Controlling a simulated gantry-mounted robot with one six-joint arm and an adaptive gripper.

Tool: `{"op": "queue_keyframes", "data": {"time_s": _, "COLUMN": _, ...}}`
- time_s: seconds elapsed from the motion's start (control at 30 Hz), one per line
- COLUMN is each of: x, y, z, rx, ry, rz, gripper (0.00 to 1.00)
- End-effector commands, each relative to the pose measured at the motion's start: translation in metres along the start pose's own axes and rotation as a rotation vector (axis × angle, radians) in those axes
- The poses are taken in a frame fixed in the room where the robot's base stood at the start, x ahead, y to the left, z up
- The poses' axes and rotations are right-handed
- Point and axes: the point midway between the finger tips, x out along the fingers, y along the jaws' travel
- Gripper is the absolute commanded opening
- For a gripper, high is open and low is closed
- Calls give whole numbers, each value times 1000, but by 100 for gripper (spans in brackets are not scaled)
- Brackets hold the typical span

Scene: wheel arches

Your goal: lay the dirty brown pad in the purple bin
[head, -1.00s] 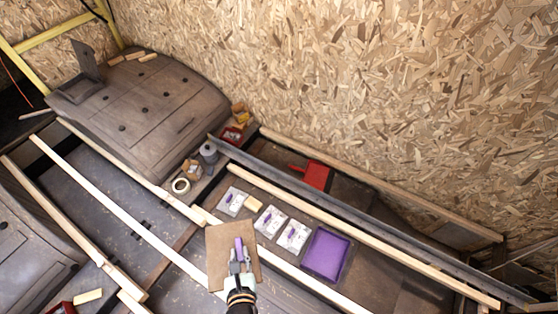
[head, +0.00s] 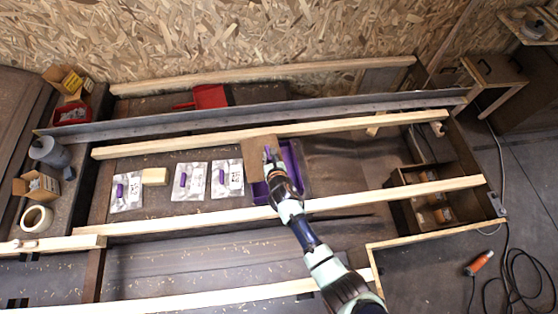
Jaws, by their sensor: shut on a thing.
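The dirty brown pad (head: 260,148) is in my gripper (head: 271,160), which is shut on it, seemingly by the purple handle on its face. The pad is over the left part of the purple bin (head: 294,163) and covers some of it. The bin's right part shows past my gripper, between two wooden battens. I cannot tell how high the pad is above the bin. My gripper hides part of the pad and of the bin.
Several pale packs with purple handles, such as one pack (head: 227,178), lie left of the bin beside a yellowish block (head: 155,176). A long batten (head: 300,130) runs behind the bin and another batten (head: 380,196) in front.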

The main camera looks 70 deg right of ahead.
Motion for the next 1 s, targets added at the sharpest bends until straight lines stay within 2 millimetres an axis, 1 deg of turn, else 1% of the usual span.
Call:
{"op": "queue_keyframes", "data": {"time_s": 0.03, "x": 20, "y": -14, "z": -23, "rx": 12, "ry": -1, "rz": -19, "gripper": 0}}
{"op": "queue_keyframes", "data": {"time_s": 0.13, "x": 32, "y": -33, "z": -34, "rx": 27, "ry": -1, "rz": -42, "gripper": 0}}
{"op": "queue_keyframes", "data": {"time_s": 0.23, "x": 37, "y": -41, "z": -37, "rx": 34, "ry": -2, "rz": -51, "gripper": 0}}
{"op": "queue_keyframes", "data": {"time_s": 0.37, "x": 36, "y": -42, "z": -35, "rx": 35, "ry": -2, "rz": -53, "gripper": 0}}
{"op": "queue_keyframes", "data": {"time_s": 0.47, "x": 38, "y": -42, "z": -38, "rx": 34, "ry": -1, "rz": -53, "gripper": 0}}
{"op": "queue_keyframes", "data": {"time_s": 1.0, "x": 59, "y": -41, "z": -79, "rx": 34, "ry": -1, "rz": -52, "gripper": 0}}
